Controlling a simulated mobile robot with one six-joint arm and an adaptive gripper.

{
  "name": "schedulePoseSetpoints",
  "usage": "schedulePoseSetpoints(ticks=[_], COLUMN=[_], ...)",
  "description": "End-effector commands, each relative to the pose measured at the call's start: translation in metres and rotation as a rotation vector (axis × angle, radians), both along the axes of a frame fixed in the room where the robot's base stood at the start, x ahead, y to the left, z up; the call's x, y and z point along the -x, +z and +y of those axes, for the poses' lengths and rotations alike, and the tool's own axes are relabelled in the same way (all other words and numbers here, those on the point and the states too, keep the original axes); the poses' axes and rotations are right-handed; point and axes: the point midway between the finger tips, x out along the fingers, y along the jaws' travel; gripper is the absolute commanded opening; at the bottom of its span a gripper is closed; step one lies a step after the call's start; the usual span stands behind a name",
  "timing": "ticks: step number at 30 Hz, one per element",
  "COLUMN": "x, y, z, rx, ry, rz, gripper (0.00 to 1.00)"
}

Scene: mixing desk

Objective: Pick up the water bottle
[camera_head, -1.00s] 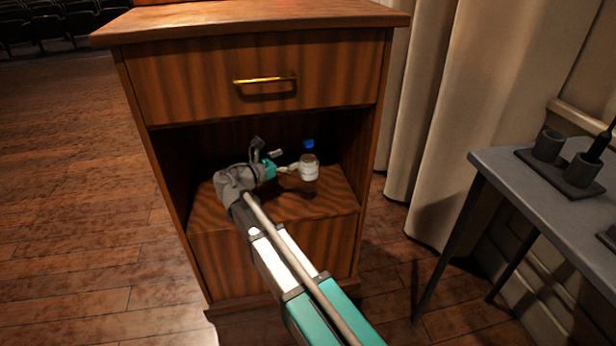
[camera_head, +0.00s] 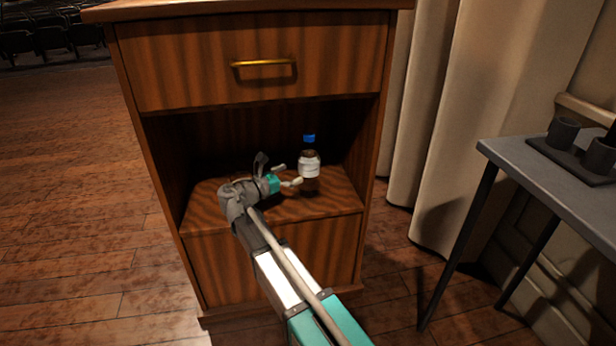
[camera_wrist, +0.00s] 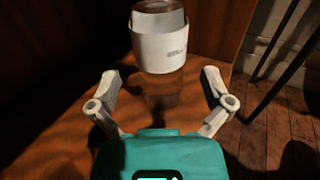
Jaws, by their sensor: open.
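The water bottle (camera_head: 309,167) has a blue cap, a dark brownish body and a white label. It stands upright on the wooden shelf inside the cabinet, toward the right side. My gripper (camera_head: 289,175) is inside the open compartment, just left of the bottle, with its fingers pointing at it. In the wrist view the bottle (camera_wrist: 159,40) is ahead of and between the lines of the two spread fingers (camera_wrist: 160,88). The gripper is open and empty, and the bottle lies beyond the fingertips. The bottle's cap is out of the wrist view.
The wooden cabinet (camera_head: 250,85) has a drawer with a brass handle (camera_head: 264,63) above the open shelf (camera_head: 335,200). Its side walls bound the compartment. A grey table (camera_head: 560,185) with dark cup-like holders (camera_head: 563,132) stands at right. A beige curtain (camera_head: 470,110) hangs behind.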

Motion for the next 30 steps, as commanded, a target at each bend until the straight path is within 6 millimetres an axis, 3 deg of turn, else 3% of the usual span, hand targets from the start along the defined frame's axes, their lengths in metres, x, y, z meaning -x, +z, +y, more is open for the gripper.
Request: schedulePoseSetpoints(ticks=[6, 20, 30], x=[-0.011, -0.014, -0.038], y=[0.002, 0.002, 0.002], z=[-0.011, -0.016, -0.041], rx=[0.0, 0.0, 0.0], ry=[-0.001, -0.002, -0.002], rz=[0.0, 0.0, 0.0], gripper=[1.0, 1.0, 1.0])
